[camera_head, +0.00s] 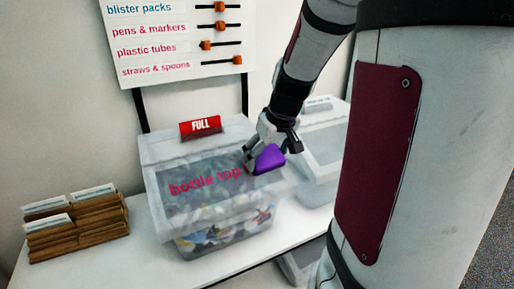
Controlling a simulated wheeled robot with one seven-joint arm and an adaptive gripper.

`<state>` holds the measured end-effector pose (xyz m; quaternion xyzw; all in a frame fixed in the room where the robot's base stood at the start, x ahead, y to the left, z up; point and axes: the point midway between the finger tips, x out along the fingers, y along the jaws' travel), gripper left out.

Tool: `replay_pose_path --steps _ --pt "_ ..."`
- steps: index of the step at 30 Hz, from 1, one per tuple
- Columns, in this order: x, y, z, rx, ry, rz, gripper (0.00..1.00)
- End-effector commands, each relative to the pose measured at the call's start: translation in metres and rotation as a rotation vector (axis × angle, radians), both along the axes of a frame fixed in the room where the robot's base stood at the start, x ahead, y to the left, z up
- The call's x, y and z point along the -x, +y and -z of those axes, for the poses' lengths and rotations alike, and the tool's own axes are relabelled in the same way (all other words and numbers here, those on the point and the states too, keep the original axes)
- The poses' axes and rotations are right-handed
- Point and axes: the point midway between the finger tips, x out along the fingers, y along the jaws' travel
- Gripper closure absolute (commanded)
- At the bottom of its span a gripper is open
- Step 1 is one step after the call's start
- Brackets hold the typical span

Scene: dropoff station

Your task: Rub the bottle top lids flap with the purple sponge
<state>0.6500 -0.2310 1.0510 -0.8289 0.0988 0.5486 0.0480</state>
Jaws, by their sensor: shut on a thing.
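The purple sponge (268,159) is held in my gripper (256,165), which is shut on it. The sponge is at the right part of the lid flap (210,181) of the clear bin marked "bottle top". It looks to be at the flap's surface, but I cannot tell whether it presses on it. The sponge and gripper cover the end of the pink lettering. The bin (225,240) holds many small coloured pieces, and its lid looks closed.
A red "FULL" sign (200,128) stands at the back of the bin. A second clear bin (325,150) stands close on the right. Wooden card holders (78,228) are at the left of the white table (150,265). A slider board (180,40) is behind.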

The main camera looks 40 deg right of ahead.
Motion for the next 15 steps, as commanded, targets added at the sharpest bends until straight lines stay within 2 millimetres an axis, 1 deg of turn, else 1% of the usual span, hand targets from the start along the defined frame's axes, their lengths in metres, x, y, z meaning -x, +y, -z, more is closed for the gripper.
replay_pose_path --steps 1,5,15 --pt "0.000 0.005 0.002 -0.005 0.005 -0.006 0.48" --pt "-0.001 0.009 0.002 -0.006 0.006 -0.006 0.48" --pt "-0.007 0.035 0.000 -0.007 0.008 -0.008 0.48"
